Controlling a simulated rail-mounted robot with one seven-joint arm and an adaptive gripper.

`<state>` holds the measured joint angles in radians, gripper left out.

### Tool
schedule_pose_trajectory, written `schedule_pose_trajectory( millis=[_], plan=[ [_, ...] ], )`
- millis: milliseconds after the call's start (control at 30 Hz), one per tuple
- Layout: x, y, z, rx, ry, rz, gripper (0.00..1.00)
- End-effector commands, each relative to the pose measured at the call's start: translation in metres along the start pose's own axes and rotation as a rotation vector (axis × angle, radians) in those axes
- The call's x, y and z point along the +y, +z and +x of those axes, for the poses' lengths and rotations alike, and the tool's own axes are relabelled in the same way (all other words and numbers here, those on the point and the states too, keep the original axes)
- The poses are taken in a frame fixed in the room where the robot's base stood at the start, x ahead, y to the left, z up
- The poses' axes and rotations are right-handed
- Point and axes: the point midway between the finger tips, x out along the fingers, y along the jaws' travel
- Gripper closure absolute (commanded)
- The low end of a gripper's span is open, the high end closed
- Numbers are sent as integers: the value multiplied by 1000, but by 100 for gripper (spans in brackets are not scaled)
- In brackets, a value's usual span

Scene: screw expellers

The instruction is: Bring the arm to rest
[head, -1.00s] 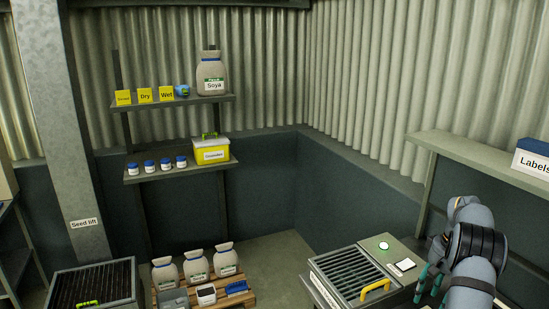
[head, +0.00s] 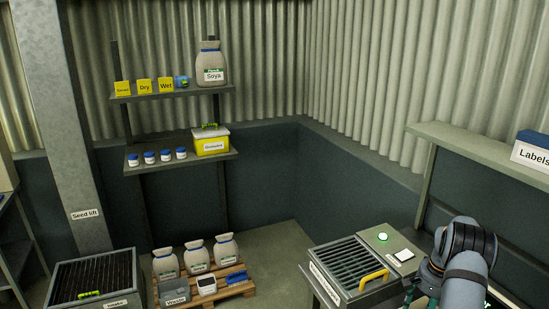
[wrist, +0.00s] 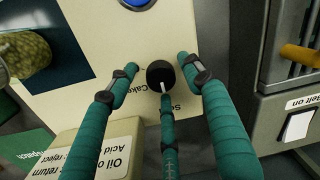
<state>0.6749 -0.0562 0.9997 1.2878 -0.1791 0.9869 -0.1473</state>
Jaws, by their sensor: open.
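My gripper (wrist: 159,76) is open in the wrist view, with teal fingers spread around a round black knob (wrist: 158,71). The knob has a white mark and sits on a cream panel (wrist: 112,62) with a "Cake" label. I cannot tell whether any finger touches the knob. In the head view my arm (head: 468,255) is at the lower right, bent downward. Only a bit of teal from the gripper shows there, and the fingertips are hidden or out of frame.
A grey machine (head: 345,262) with a yellow handle (head: 374,280) and a lit green button (head: 383,237) stands left of my arm. A shelf with a "Labels" box (head: 532,152) is at the right. In the wrist view a jar (wrist: 27,52) and an oil-return box (wrist: 92,150) are close by.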

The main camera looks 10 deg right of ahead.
Motion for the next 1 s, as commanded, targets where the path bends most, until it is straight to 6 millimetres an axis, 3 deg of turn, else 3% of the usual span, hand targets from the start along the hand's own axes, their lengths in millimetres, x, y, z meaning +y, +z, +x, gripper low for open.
schedule_pose_trajectory(
  millis=[500,800,1000],
  plan=[
    [-1,0,-6,39,-2,574,50],
    [-1,1,-67,42,-2,567,50],
    [-2,3,-94,39,-1,566,50]
  ],
)
